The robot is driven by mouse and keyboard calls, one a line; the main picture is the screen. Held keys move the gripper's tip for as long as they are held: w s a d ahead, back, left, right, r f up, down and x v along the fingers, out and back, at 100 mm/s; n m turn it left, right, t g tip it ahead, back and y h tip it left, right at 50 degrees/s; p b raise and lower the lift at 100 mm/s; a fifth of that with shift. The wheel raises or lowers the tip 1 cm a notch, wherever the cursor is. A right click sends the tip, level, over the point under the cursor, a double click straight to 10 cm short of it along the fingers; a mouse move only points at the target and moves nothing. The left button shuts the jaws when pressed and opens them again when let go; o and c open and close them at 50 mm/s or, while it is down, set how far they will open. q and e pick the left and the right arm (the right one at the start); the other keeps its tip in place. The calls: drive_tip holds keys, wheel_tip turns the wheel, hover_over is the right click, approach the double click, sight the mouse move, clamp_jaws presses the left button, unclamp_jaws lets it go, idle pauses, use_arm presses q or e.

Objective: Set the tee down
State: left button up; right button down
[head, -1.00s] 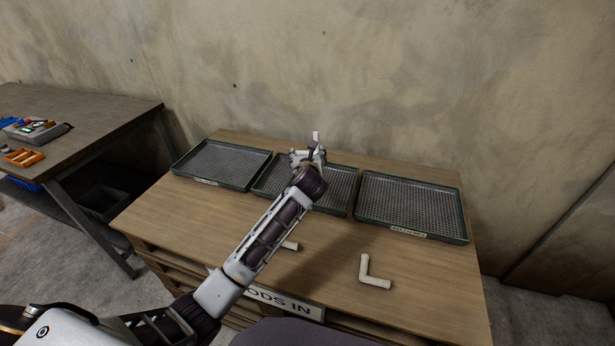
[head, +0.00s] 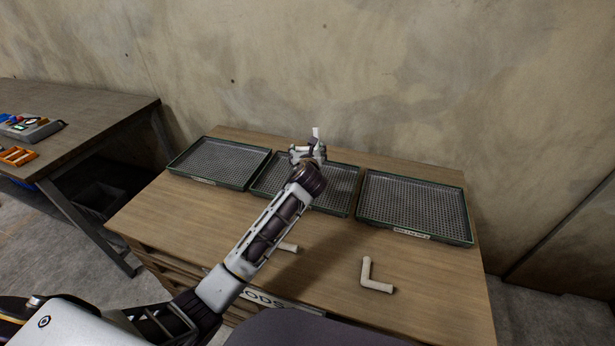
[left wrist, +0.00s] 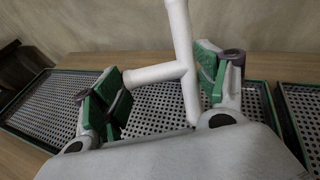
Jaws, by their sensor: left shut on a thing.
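The tee (left wrist: 176,72) is a white T-shaped pipe fitting. My left gripper (head: 311,149) is shut on it, with the green finger pads at either side in the left wrist view. The tee's long run stands roughly upright, slightly tilted, and its branch points left there. In the head view only a small upright white piece of it (head: 316,132) shows above the gripper. The gripper is over the back part of the middle tray (head: 335,193). Whether the tee's lower end touches the tray cannot be told. My right gripper is not in view.
A left tray (head: 222,182) and a right tray (head: 418,237), both mesh-floored, look empty. A white elbow pipe (head: 374,287) lies on the wooden table (head: 330,250). Another white pipe piece (head: 289,247) is partly hidden by my arm. A concrete wall (head: 400,80) stands behind.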

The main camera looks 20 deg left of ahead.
use_arm(q)
wheel_tip(320, 180, down, 8)
drive_tip(key=shift+f+b, duration=0.25)
drive_tip(key=shift+b, duration=0.75)
drive_tip(key=shift+f, duration=0.1)
drive_tip(key=o, duration=0.8)
drive_tip(key=shift+o, duration=1.4)
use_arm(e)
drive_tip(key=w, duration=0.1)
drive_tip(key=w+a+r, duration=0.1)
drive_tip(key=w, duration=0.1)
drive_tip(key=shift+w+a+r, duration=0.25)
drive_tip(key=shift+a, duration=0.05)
